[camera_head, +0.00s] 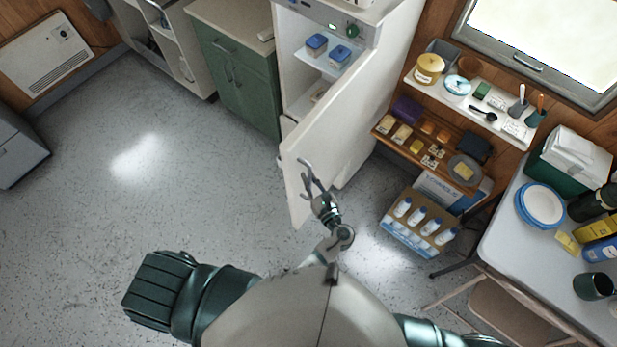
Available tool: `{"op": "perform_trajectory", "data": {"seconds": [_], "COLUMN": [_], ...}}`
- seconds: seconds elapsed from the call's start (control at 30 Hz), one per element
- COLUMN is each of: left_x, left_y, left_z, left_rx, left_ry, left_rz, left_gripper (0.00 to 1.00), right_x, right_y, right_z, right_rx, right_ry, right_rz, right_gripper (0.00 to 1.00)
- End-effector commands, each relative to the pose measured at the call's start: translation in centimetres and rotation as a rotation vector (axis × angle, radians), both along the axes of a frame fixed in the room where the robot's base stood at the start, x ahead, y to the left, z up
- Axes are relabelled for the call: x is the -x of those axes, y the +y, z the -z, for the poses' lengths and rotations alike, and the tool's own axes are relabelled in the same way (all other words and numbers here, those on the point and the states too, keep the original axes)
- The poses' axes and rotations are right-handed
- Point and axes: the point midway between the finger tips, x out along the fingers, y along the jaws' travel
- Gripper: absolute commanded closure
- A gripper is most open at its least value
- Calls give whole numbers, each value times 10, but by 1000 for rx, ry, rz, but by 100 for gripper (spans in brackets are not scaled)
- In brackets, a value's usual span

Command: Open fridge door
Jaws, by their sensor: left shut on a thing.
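The white fridge (298,80) stands at the top centre. Its door (335,115) is partly open, swung out towards me. Inside, shelves with blue-lidded containers (316,44) show past the door's edge. My left gripper (309,178) is at the outer face of the door, near its free edge, and is shut on the door handle (304,167). The fingers hide part of the handle. My right gripper is not in view.
A green cabinet (238,75) stands left of the fridge. Shelves (440,155) and a crate of white bottles (418,225) are right of the door. A white table (510,238) and folding chair (500,308) are farther right. The speckled floor (180,190) on the left is clear.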

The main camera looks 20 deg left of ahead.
Motion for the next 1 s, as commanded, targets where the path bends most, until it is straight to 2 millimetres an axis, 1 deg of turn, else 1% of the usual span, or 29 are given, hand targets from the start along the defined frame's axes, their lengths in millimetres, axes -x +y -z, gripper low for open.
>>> {"op": "perform_trajectory", "data": {"seconds": [0.23, 0.27, 0.3, 0.37, 0.63, 0.73, 0.87, 1.0], "left_x": [1, 1, 1, 1, 0, 0, 0, 0], "left_y": [0, 0, 0, 0, -1, -1, -1, -1], "left_z": [2, 2, 2, 1, 0, -5, -25, -54], "left_rx": [0, 0, 0, -1, 0, 0, 4, 4], "left_ry": [4, 4, 4, 3, 1, 0, -2, -2], "left_rz": [-1, -1, -1, -1, 0, 0, 0, -1], "left_gripper": [100, 85, 75, 61, 61, 61, 61, 61], "right_x": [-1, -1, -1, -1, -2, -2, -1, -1], "right_y": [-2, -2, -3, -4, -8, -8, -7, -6], "right_z": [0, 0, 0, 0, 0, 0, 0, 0], "right_rx": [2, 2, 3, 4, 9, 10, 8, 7], "right_ry": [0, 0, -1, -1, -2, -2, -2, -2], "right_rz": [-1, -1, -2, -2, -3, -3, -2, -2], "right_gripper": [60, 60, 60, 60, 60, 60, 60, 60]}}
